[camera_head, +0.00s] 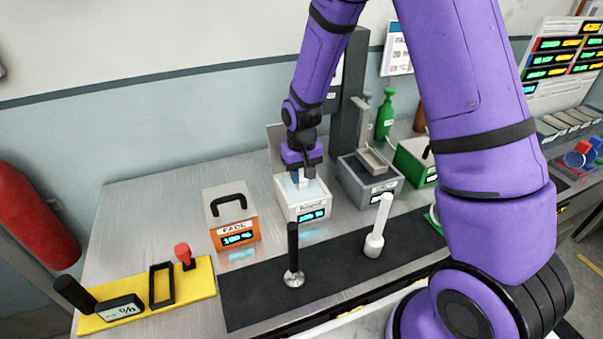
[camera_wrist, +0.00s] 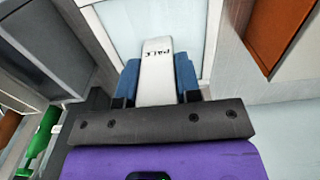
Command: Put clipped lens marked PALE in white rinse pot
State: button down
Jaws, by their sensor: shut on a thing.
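My gripper (camera_head: 303,172) is directly over the white rinse pot (camera_head: 303,211), with its fingers pointing down at the pot's open top. In the wrist view my gripper (camera_wrist: 158,85) is shut on a white clip marked PALE (camera_wrist: 157,68), held between two blue finger pads. Beyond the clip the white pot (camera_wrist: 98,20) shows its rim and pale interior. The lens at the clip's far end is hidden, and I cannot tell how deep it reaches into the pot.
An orange-fronted box with a black handle (camera_head: 233,225) stands left of the white pot. A grey pot (camera_head: 372,187) and a green pot (camera_head: 413,160) stand to the right. A black mat (camera_head: 335,268) in front carries a black-handled tool (camera_head: 293,262) and a white tool (camera_head: 375,240).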

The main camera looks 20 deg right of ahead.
jog(key=shift+f, duration=0.15)
jog(key=c, duration=0.8)
grip_release()
notch_tip(320, 180, up, 13)
jog(key=shift+f, duration=0.2)
jog(key=s+d+r+t, duration=0.2)
jog(key=s+d+r, duration=0.1)
jog(key=s+r, duration=0.7)
jog(key=s+d+r+t, duration=0.3)
jog(key=s+r, duration=0.7)
jog(key=s, duration=0.7)
jog(key=shift+d, duration=0.45)
jog(key=shift+r, duration=0.1)
